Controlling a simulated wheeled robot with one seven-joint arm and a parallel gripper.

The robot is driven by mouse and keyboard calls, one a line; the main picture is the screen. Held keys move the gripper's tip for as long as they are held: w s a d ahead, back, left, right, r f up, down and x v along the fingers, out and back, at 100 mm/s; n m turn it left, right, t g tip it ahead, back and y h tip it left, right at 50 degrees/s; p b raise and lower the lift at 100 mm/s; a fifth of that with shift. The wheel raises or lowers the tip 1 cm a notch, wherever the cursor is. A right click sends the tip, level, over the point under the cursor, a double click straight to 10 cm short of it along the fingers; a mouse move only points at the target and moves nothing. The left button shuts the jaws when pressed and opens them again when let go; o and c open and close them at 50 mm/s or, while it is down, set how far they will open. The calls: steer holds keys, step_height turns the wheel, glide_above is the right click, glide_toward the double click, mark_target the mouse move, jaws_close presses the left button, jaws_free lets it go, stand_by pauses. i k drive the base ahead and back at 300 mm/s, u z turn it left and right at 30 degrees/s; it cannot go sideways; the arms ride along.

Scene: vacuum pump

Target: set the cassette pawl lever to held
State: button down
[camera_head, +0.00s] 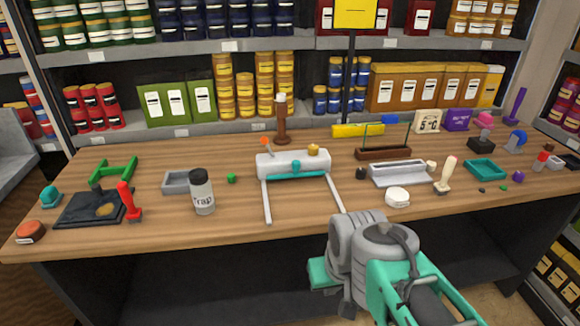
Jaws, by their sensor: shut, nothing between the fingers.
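No part is labelled as the cassette. The likeliest unit is a white rounded body (312,164) with a teal bar (297,175) along its front, at the middle of the bench. Two pale legs or rails run from it toward the front edge. A short lever with an orange knob (264,142) rises at its left end, and a yellow-brown knob sits on top at right. I cannot tell which of these is the pawl lever, or its setting. My grey and teal arm links show at the bottom right, apart from the unit; my gripper's fingertips do not show.
A labelled jar (202,192), a grey tray (178,184) and a dark plate (90,208) with a red handle stand left. A grey tray-like unit (400,178) and a white lump (397,197) are right. Bare wood (235,215) lies in front left of the unit.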

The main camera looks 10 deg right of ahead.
mark_target(263, 140)
steer(key=k, duration=0.65)
steer(key=u, duration=0.45)
steer(key=i, duration=0.7)
steer(key=u, duration=0.6)
steer(key=i, duration=0.4)
steer(key=u, duration=0.1)
